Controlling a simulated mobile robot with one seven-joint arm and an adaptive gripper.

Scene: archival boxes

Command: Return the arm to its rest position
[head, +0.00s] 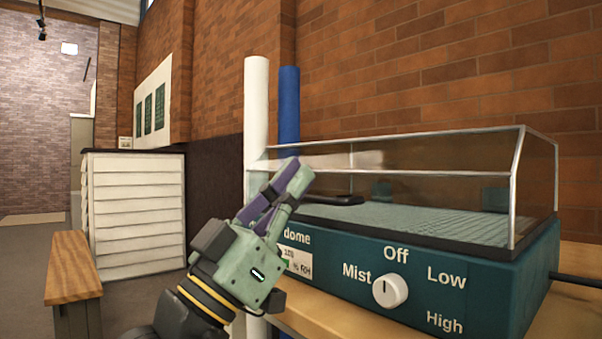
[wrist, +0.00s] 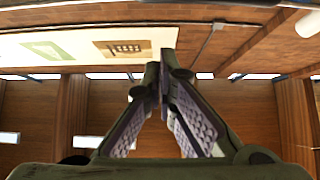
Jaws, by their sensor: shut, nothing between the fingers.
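My gripper (head: 296,180) is raised in front of the left end of a teal machine with a clear dome, its fingers pointing up and to the right. The fingers are shut with nothing between them. In the wrist view the fingertips of my gripper (wrist: 160,75) meet at the centre, with the ceiling and upper wall behind them. My arm comes up from the bottom of the head view. The gripper hides part of the machine's left edge and label.
The machine (head: 440,290) has a white knob (head: 390,291) and stands on a wooden table (head: 575,310). White (head: 257,110) and blue (head: 289,105) rolls stand behind. At left are a wooden bench (head: 72,268), a white drawer cabinet (head: 137,215) and open floor (head: 35,245).

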